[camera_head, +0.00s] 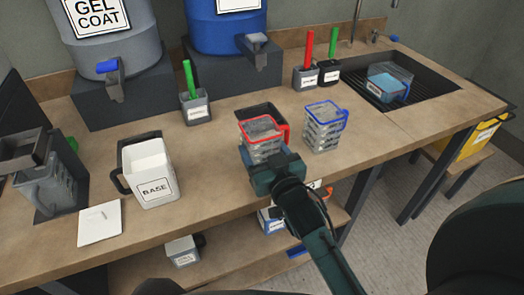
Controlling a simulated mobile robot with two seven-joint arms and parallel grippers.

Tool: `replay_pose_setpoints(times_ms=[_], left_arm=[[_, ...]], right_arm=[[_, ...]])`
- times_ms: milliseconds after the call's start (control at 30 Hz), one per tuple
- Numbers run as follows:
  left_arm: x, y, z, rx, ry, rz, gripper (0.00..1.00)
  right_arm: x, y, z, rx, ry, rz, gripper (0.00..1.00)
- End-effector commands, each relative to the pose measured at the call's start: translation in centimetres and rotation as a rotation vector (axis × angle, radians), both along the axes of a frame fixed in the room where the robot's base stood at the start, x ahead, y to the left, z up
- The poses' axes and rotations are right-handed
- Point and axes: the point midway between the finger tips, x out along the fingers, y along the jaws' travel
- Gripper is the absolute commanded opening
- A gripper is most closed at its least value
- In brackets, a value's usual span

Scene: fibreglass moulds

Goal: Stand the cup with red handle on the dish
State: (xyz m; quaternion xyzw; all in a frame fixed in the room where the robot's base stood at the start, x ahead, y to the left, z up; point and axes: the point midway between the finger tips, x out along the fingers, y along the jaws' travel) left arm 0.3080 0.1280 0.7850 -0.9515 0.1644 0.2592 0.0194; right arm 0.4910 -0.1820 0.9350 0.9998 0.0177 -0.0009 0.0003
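A clear cup with a red rim and red handle (262,128) stands on the bench, left of a similar clear cup with a blue rim and handle (323,128). Both look layered, as if stacked; I cannot tell how many cups each holds. My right gripper (262,158) is at the near side of the red-handled cup and covers its lower front. Its fingertips are hidden, so I cannot tell whether it touches or grips the cup. I cannot clearly identify a dish. My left gripper is not in view.
A white BASE jug (150,172), a flat white square (99,222) and a clear container (48,188) are on the left. Drums (228,32) and tool holders (197,108) stand behind. A sink (425,95) is at right. The bench (215,165) is bare between jug and cups.

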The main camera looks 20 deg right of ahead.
Motion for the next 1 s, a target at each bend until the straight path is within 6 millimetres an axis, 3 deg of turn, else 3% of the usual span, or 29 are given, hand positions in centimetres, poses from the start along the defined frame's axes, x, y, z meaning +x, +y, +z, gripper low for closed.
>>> replay_pose_setpoints(times_ms=[400, 433, 600, 700, 1000], left_arm=[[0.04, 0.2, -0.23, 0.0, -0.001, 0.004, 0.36], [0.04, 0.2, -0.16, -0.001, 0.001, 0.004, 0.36], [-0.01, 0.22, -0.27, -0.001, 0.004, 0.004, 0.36], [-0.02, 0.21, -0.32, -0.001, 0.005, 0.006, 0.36], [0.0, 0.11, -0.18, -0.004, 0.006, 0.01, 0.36]], right_arm=[[0.0, 0.01, -0.6, 0.001, -0.003, 0.0, 0.44], [0.0, 0.01, -0.51, 0.0, -0.002, 0.0, 0.69], [0.0, 0.01, -0.48, 0.0, -0.002, 0.0, 0.83], [0.0, 0.01, -0.48, 0.0, -0.002, 0.001, 0.89], [-0.22, -0.01, -0.16, 0.0, -0.001, 0.001, 0.89]])
